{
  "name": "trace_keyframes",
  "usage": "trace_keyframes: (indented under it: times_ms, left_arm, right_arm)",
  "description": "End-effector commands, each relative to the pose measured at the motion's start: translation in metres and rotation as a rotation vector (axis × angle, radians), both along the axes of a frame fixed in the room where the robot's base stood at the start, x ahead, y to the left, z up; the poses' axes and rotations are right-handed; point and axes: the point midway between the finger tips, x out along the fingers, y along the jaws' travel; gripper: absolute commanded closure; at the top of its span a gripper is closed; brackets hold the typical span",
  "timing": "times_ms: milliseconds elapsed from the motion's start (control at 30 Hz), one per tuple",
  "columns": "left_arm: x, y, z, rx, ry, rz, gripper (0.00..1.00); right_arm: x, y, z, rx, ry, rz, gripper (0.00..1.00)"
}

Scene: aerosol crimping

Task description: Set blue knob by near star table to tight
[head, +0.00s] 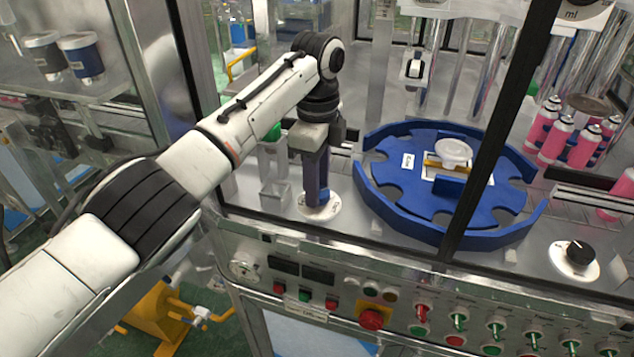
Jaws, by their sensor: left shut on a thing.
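The star table (400,190) is a blue notched disc inside a blue curved guide, in the middle of the head view. Just left of it is a round white dial plate (329,211) on the machine deck. My left gripper (317,193) points straight down over this plate, its fingers at the plate's centre. It is shut on the blue knob, which the fingers almost wholly hide. The knob's setting cannot be read. My right gripper is not in view.
A black knob (577,254) on a white dial stands right of the star table. A dark frame post (496,130) crosses in front of the table. Pink cans (555,142) stand at the right. A panel with a red stop button (373,319) runs along the front.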

Motion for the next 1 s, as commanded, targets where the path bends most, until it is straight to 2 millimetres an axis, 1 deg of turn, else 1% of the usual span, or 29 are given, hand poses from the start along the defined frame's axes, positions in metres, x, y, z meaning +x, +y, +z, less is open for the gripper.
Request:
trace_keyframes:
  times_ms: [300,733,767,800,833,867,1000]
  left_arm:
    - [0.0010,-0.0009,0.0019,-0.004,-0.004,-0.077,0.90]
    - [0.0011,-0.0011,0.0020,-0.002,-0.005,-0.085,0.90]
    - [0.0011,-0.0011,0.0021,-0.002,-0.005,-0.084,0.63]
    - [0.0011,-0.0011,0.0021,-0.002,-0.005,-0.084,0.56]
    - [0.0010,-0.0010,0.0019,-0.002,-0.005,-0.084,0.51]
    - [0.0009,-0.0010,0.0018,-0.001,-0.004,-0.084,0.49]
    - [0.0007,-0.0008,0.0010,-0.001,-0.003,-0.083,0.49]
  right_arm:
    - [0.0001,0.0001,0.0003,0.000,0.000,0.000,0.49]
    - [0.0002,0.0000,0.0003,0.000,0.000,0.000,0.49]
    - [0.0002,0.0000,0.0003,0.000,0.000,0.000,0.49]
    - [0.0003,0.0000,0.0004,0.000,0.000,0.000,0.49]
    - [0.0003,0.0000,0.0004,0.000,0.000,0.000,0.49]
    - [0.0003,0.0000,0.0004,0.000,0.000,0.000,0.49]
    - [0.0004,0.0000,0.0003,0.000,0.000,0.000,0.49]
